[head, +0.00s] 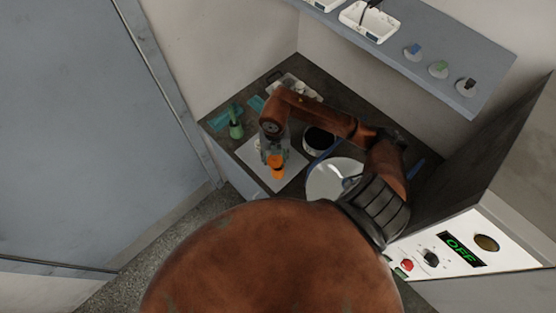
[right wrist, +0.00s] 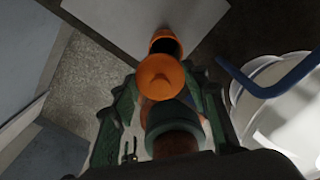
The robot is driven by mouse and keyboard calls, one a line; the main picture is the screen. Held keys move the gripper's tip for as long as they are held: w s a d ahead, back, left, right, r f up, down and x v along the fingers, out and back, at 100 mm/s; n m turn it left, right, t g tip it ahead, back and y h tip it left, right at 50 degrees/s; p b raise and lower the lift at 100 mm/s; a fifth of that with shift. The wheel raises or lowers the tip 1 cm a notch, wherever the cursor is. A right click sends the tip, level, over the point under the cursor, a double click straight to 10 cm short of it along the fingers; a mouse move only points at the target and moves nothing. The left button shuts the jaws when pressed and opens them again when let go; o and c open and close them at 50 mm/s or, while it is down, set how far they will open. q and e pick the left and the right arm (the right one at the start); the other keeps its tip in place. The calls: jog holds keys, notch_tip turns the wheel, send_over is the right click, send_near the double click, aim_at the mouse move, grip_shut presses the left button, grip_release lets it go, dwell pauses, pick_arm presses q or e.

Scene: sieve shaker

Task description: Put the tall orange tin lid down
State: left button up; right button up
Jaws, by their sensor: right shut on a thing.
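My right gripper (head: 274,150) reaches down over a white mat (head: 293,166) in the head view. Just beyond the lid, an open orange tin (right wrist: 168,42) with a dark inside stands at the mat's edge in that view. In the head view the lid and tin overlap as orange shapes, so I cannot tell the gap between them. My left gripper is out of view.
A white round pan (head: 331,184) and a dark round container (head: 318,140) lie to the right. The control panel (head: 462,250) reads OFF. A shelf (head: 430,75) hangs above the counter.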

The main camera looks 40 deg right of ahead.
aim_at(278, 161)
jog(key=shift+w+d+f, duration=0.1)
jog(key=shift+d+f, duration=0.55)
jog(key=shift+f, duration=0.15)
notch_tip(278, 161, down, 3)
jog(key=shift+d+f+p, duration=0.1)
jog(key=shift+d+p, duration=0.05)
jog(key=shift+p, duration=0.4)
jog(key=shift+f, duration=0.1)
jog(key=shift+f, duration=0.1)
jog(key=shift+f+b, duration=0.5)
jog(key=o, duration=1)
jog(key=shift+r, duration=0.1)
jog(key=shift+r+p, duration=0.5)
jog(key=shift+r, duration=0.05)
notch_tip(278, 161, up, 12)
jog(key=shift+b, duration=0.8)
